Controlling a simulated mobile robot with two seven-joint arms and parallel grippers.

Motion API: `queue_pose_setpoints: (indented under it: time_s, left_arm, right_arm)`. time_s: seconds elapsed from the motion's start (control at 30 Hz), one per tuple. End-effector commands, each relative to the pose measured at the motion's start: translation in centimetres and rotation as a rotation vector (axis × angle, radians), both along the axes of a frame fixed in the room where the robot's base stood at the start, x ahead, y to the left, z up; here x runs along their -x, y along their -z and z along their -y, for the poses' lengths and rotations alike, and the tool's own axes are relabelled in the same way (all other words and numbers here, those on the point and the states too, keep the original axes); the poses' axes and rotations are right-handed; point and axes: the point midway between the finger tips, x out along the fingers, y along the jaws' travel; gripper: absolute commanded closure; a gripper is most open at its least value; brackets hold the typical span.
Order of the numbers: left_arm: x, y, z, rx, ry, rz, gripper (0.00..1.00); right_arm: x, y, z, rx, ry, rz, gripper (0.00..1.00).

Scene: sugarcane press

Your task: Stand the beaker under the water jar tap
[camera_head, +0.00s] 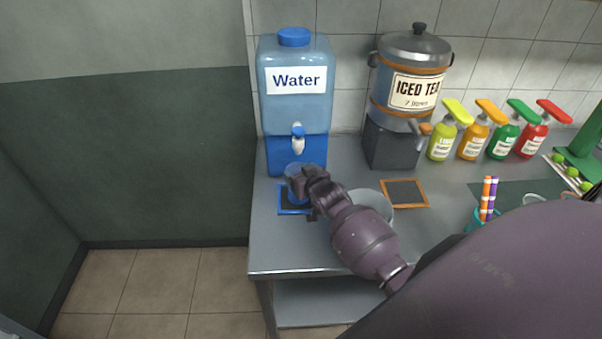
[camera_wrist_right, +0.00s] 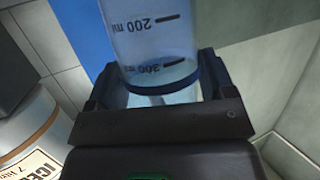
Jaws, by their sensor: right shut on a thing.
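The water jar (camera_head: 294,105) is a clear jug on a blue base with a "Water" label, at the back left of the counter. My right gripper (camera_head: 304,186) is shut on the clear beaker (camera_head: 294,172), over the blue-framed dark mat (camera_head: 289,211) and just below the tap. The right wrist view shows the beaker (camera_wrist_right: 150,38) between the fingers, with 200 and 300 ml marks. I cannot tell whether its base touches the mat. My left gripper is not in view.
An iced tea dispenser (camera_head: 407,75) on a dark stand is right of the jar. A bowl (camera_head: 373,203) and an orange-framed mat (camera_head: 405,193) lie right of my gripper. The counter's front left (camera_head: 280,246) is clear.

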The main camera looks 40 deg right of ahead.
Motion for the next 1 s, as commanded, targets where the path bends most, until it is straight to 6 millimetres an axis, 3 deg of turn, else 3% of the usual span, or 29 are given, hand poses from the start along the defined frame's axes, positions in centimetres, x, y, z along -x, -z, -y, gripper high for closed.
queue_pose_setpoints:
  time_s: [0.03, 0.07, 0.2, 0.57, 1.0]
  left_arm:
    - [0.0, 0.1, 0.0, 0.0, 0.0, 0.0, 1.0]
    - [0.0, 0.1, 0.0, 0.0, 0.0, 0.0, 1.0]
    - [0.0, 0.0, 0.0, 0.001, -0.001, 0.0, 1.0]
    - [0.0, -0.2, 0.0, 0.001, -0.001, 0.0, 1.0]
    - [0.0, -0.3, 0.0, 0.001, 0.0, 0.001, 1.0]
  right_arm:
    - [0.0, 0.1, 0.0, 0.0, 0.0, 0.001, 0.67]
    - [0.0, 0.1, 0.0, 0.0, 0.0, 0.0, 0.19]
    - [0.0, 0.1, 0.0, 0.0, 0.0, 0.0, 0.0]
    - [0.4, -0.3, -0.1, 0.0, 0.0, -0.001, 0.0]
    - [7.0, -2.3, -1.1, -0.001, 0.0, -0.001, 0.0]
